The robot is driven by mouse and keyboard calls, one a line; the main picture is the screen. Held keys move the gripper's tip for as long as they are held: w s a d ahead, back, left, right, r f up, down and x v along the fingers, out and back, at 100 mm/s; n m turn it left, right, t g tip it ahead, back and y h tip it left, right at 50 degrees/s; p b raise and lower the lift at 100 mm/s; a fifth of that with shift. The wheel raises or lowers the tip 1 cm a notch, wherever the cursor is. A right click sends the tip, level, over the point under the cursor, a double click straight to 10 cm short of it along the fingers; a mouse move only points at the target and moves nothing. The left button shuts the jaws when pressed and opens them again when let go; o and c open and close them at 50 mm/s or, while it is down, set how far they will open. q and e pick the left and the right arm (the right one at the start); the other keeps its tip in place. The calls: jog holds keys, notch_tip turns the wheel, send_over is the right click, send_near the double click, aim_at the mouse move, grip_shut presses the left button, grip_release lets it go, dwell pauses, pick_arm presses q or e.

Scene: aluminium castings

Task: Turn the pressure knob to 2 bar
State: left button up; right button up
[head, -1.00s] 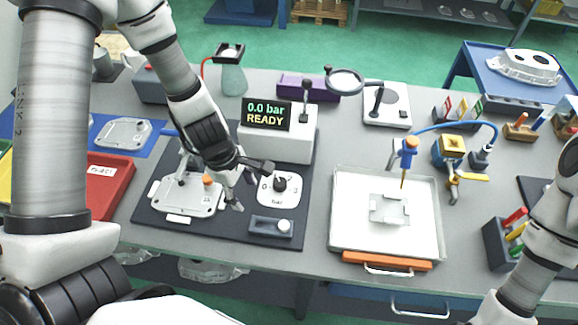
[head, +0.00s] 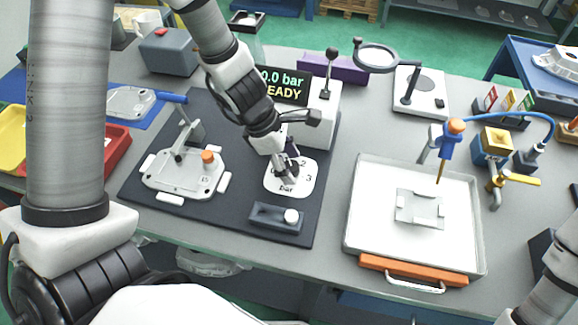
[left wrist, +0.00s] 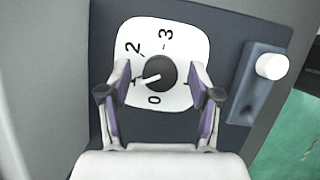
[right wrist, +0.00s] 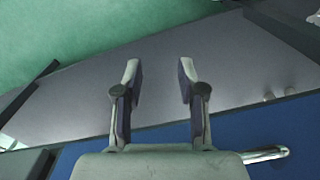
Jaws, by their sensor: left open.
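The pressure knob (left wrist: 160,73) is a dark round knob with a white pointer mark, on a white dial plate (left wrist: 185,35) marked 0, 2 and 3. Its pointer faces left and slightly down, between the 0 and the 2 in the left wrist view. My left gripper (head: 286,163) is open above the dial. Its fingers are on either side of the knob, with gaps showing. They cover parts of the dial. The display (head: 283,86) reads 0.0 bar, READY, partly hidden by my arm. My right gripper (right wrist: 159,72) is open and empty.
A small block with a white button (head: 291,216) sits just in front of the dial. A casting in a clamp fixture (head: 182,175) is left of it. A white tray (head: 360,215) stands to the right. A magnifier (head: 376,58) is behind.

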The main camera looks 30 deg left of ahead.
pick_arm(q)
jog(key=shift+s, duration=0.1)
jog(key=c, duration=1.1)
jog(key=shift+c, duration=0.2)
jog(key=shift+r+m+g+p, duration=0.15)
jog(key=shift+m+g+p, duration=0.15)
jog(key=shift+m+p, duration=0.35)
jog(key=m+g+p, duration=0.1)
jog(key=m+p, duration=0.2)
jog(key=p, duration=0.1)
jog(key=shift+r+m+p, duration=0.1)
jog(key=shift+m+p, duration=0.25)
jog(key=shift+p, duration=0.05)
jog(key=m+g+p, duration=0.1)
jog(key=m+p, duration=0.1)
jog(key=m, duration=0.1)
jog(key=shift+w+g+p, duration=0.2)
jog(key=shift+g+p, duration=0.1)
jog(key=shift+g, duration=0.1)
jog(key=shift+f+m+g+y+p, duration=0.15)
jog(key=shift+m+g+p, duration=0.2)
jog(key=shift+m, duration=0.55)
jog(key=shift+f+m+g+y+p, duration=0.15)
jog(key=shift+m+g+p, duration=0.15)
jog(key=shift+m, duration=0.6)
